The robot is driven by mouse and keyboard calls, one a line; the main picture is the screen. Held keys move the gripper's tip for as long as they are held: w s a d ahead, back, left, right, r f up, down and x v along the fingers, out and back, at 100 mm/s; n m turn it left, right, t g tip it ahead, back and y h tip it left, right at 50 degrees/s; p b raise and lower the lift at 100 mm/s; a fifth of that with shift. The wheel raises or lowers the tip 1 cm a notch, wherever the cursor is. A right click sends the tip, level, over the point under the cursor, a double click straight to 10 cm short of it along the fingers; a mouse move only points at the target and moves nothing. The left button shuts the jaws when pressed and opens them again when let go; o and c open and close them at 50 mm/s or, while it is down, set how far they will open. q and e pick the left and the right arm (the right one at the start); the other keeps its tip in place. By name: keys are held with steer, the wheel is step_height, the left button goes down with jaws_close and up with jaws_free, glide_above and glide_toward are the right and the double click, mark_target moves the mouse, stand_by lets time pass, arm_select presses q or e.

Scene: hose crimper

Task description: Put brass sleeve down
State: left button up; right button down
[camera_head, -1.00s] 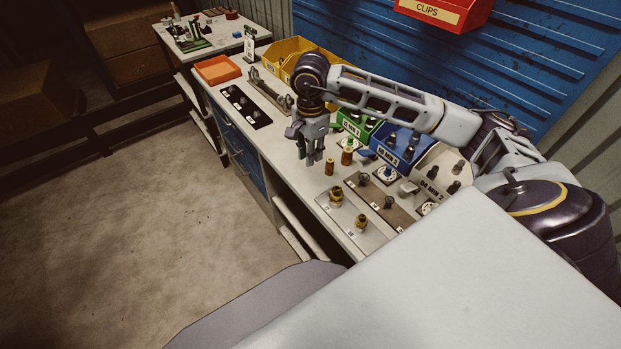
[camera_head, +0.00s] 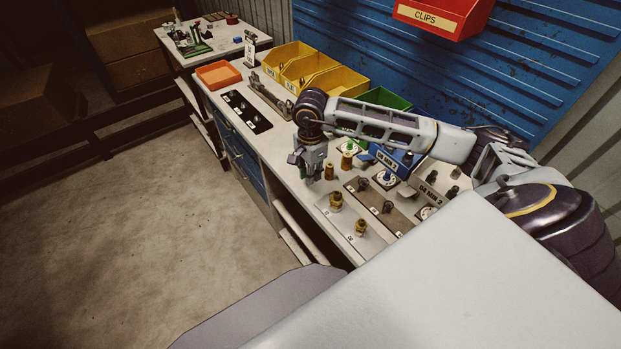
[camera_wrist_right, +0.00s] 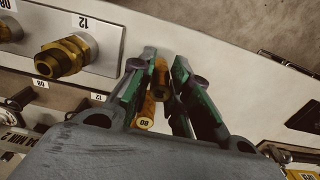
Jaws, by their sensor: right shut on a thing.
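My right gripper (camera_head: 312,176) points down, low over the near edge of the workbench (camera_head: 262,150). In the right wrist view its fingers (camera_wrist_right: 165,68) are closed around a small brass sleeve (camera_wrist_right: 162,78); its lower end is hard to make out. A second brass piece marked 08 (camera_wrist_right: 145,112) shows just below it in that view, partly hidden by the finger. In the head view a brass sleeve (camera_head: 329,172) stands upright just right of the gripper. Another brass piece (camera_head: 347,160) stands behind it. The held sleeve is hidden by the fingers there. My left gripper is not in view.
A grey plate with brass fittings (camera_head: 336,200) lies right of the gripper, with a brown plate (camera_head: 385,207) beside it. Round dial-like pieces (camera_head: 386,180), a blue bin (camera_head: 393,162) and yellow bins (camera_head: 300,68) stand behind. A black strip (camera_head: 246,110) and orange tray (camera_head: 218,74) lie left.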

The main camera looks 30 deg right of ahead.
steer(key=shift+f, duration=1.4)
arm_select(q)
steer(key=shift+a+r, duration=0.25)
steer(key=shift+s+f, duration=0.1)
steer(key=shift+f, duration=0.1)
arm_select(e)
steer(key=shift+f, duration=0.15)
steer(key=c, duration=1.3)
jaws_free()
steer(key=shift+c, duration=0.2)
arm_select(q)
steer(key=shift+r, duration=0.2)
arm_select(e)
step_height(320, 180, up, 11)
steer(key=shift+f+b, duration=0.2)
steer(key=shift+b, duration=0.45)
steer(key=shift+r, duration=0.6)
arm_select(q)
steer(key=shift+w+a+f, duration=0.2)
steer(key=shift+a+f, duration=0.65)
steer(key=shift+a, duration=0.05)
arm_select(e)
steer(key=shift+r, duration=0.25)
